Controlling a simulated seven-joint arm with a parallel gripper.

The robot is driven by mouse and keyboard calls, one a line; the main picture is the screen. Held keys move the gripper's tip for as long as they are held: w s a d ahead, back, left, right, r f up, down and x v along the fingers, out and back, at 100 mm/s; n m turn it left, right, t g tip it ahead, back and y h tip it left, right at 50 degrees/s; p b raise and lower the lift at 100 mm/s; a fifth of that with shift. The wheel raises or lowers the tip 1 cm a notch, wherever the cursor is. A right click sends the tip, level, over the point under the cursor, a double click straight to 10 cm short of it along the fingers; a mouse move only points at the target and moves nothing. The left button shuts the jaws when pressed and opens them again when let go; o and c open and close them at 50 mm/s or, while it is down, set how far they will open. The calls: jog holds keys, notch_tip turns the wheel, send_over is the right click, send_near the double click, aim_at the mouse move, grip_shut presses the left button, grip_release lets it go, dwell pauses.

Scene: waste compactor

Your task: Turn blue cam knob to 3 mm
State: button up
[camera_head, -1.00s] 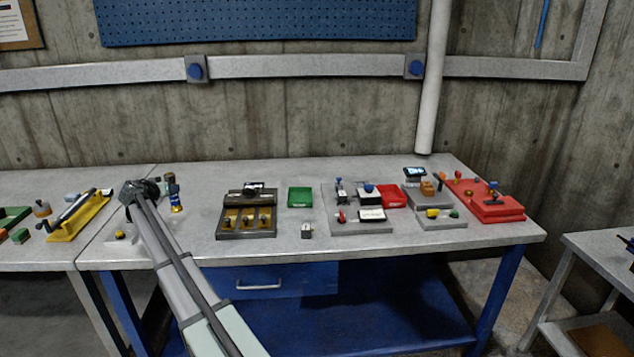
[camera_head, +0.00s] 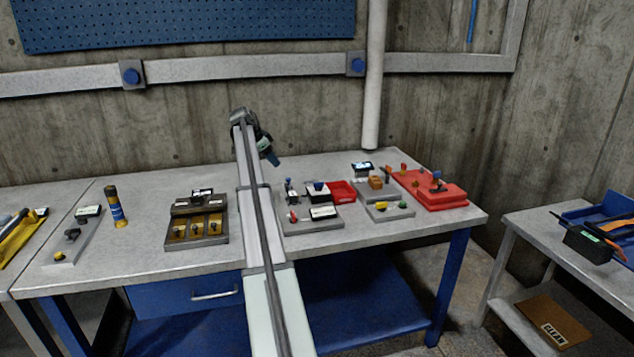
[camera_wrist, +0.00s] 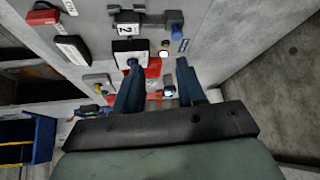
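Several blue knobs stand on the bench in the head view. One blue knob (camera_head: 318,186) sits on a white-and-black block on the middle grey plate; a small blue-topped part (camera_head: 289,184) stands left of it. Another blue knob (camera_head: 437,175) is on the red fixture. I cannot tell which is the cam knob, and no 3 mm mark is readable. My gripper (camera_head: 272,160) hangs above the bench behind the middle plate, touching nothing I can see. In the wrist view my gripper (camera_wrist: 158,66) is open and empty, its left finger overlapping a white-topped block (camera_wrist: 124,47).
My arm crosses the bench centre.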

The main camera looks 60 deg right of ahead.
jog(key=s+d+r+m+y, duration=0.25)
jog(key=s+d, duration=0.35)
jog(key=s, duration=0.4)
send_near(319, 186)
jog(key=shift+m+g, duration=0.25)
jog(key=shift+g, duration=0.05)
jog(key=x, duration=0.7)
jog(key=shift+w+d+f, duration=0.3)
jog(key=shift+d, duration=0.1)
grip_shut()
